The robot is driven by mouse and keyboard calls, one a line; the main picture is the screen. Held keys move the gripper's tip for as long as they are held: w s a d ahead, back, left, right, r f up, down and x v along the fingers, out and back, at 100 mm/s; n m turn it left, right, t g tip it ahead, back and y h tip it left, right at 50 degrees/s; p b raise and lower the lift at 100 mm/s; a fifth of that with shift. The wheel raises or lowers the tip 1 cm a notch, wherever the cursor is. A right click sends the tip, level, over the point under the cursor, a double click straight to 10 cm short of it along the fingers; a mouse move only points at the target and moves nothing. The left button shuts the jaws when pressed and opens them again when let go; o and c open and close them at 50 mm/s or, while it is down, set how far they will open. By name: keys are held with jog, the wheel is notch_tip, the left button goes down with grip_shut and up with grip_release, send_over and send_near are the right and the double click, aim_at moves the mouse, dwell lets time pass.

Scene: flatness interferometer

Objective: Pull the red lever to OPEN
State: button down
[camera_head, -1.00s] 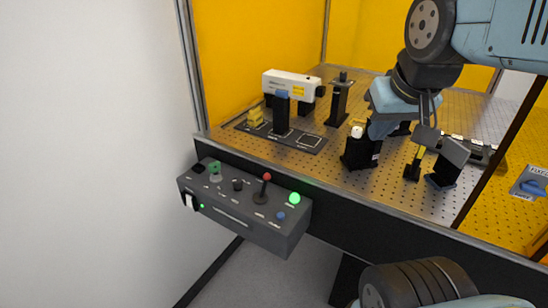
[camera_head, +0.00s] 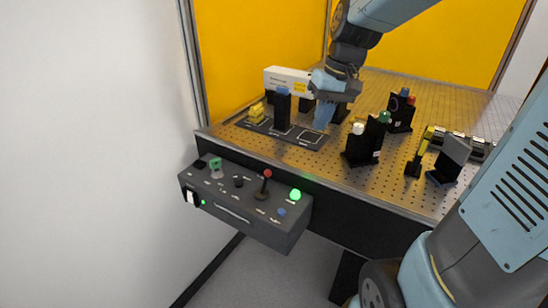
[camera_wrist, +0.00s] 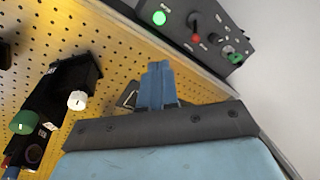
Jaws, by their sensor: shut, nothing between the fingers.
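The red lever (camera_head: 267,174) is a small stick with a red ball on top of the dark control box at the front left of the table in the head view. It stands roughly upright. In the wrist view the red lever (camera_wrist: 196,39) shows near the top. My gripper (camera_head: 322,118) is above the perforated table, to the right of and farther back than the lever, pointing down and apart from it. In the wrist view the blue fingers of my gripper (camera_wrist: 157,75) are together with nothing between them. The lever's label is too small to read.
The control box (camera_head: 240,208) also carries a lit green button (camera_head: 295,194), a blue button (camera_head: 281,212), a green knob (camera_head: 215,168) and a black knob. Black optics mounts (camera_head: 366,143) stand right of my gripper. A white laser unit (camera_head: 287,80) stands behind left.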

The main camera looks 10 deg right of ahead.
jog(key=w+a+f+g+y, duration=0.2)
jog(key=w+a+f+g, duration=0.1)
jog(key=w+a+f, duration=0.2)
notch_tip(320, 180, down, 2)
jog(key=shift+w+a+n, duration=0.15)
jog(key=shift+w+n, duration=0.25)
jog(key=shift+w, duration=0.75)
send_near(265, 183)
jog(key=f, duration=0.2)
jog(key=w+f, duration=0.1)
jog(key=f, duration=0.2)
jog(key=shift+w+f, duration=0.1)
jog(key=shift+w, duration=0.1)
